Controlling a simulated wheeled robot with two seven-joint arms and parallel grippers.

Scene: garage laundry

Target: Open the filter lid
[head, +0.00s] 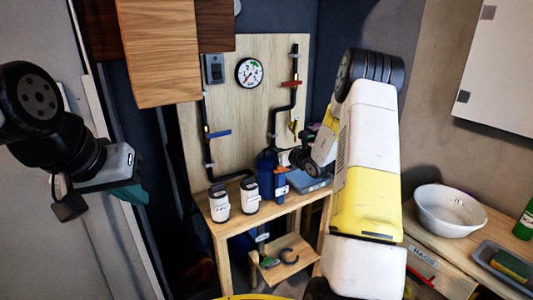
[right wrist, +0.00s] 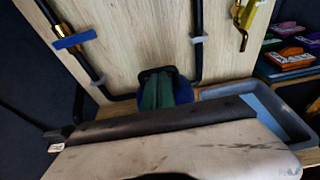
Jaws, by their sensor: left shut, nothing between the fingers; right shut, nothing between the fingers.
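The blue filter housing (head: 265,163) stands on the wooden bench against the pipe board. In the right wrist view its blue round top (right wrist: 184,86) shows behind my right gripper (right wrist: 160,88). The green fingers of this gripper are together and empty, with a dark band around them that I cannot identify. They are at or just in front of the lid, and I cannot tell whether they touch it. In the head view my right arm reaches across to the housing. My left gripper (head: 132,192) is shut and empty at the far left, away from the bench.
Black pipes with a red valve handle (head: 291,83) and a blue one (head: 220,133) run up the board. A grey-blue tray (right wrist: 270,110) lies right.

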